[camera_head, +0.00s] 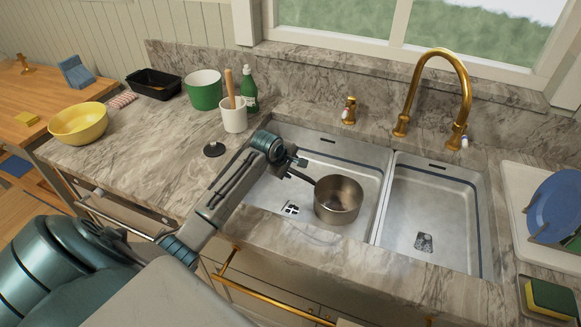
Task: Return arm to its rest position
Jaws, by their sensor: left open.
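My left arm reaches in from the lower left over the counter to the sink. My left gripper (296,161) is open at the left sink basin (268,198). A brown metal saucepan (338,200) sits in that basin, with its dark handle pointing up and left toward my gripper. The fingers are close to the handle's end; I cannot tell whether they touch it. My right gripper is out of view.
A tall gold faucet (436,62) stands behind the sink, and the right basin (432,205) is empty. Left of the sink are a white crock (234,119), green bottle (249,91), green pot (203,93) and yellow bowl (78,124). A blue plate (555,205) stands at right.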

